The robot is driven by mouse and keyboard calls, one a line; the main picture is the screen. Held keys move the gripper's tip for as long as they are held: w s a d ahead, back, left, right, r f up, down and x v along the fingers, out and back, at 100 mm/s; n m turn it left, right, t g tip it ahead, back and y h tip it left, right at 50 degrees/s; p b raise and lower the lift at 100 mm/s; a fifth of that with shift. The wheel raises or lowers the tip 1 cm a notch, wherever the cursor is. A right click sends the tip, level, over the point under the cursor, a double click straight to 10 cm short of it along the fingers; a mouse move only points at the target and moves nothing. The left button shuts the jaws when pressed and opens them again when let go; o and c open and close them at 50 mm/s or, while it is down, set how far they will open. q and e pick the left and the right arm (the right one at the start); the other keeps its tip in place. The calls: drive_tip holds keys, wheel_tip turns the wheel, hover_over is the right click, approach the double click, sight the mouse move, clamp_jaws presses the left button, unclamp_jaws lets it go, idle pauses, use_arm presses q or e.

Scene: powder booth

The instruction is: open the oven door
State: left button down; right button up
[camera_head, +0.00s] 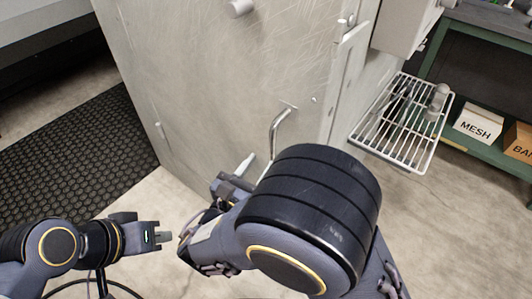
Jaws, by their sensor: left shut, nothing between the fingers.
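The oven is a tall, scratched pale-grey metal cabinet, and its broad door panel (215,85) fills the upper middle of the view. A curved metal bar handle (276,128) stands out low on the panel, near its right edge. The handle's lower end is hidden behind my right arm. My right gripper (246,166) is near the panel, just left of the handle, mostly covered by its own arm; I cannot tell whether it touches anything. My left gripper (164,237) is shut and empty over the floor at the lower left, apart from the oven.
A white wire rack (403,122) juts out right of the oven. Beyond it a green shelf bench (459,139) holds a box marked MESH (479,124) and a brown box (518,142). A black rubber mat (75,150) lies left. Bare concrete floor is free at lower right.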

sight(271, 148)
drive_tip(key=x, duration=0.7)
drive_tip(key=shift+w+d, duration=0.1)
drive_tip(key=shift+w, duration=0.2)
clamp_jaws()
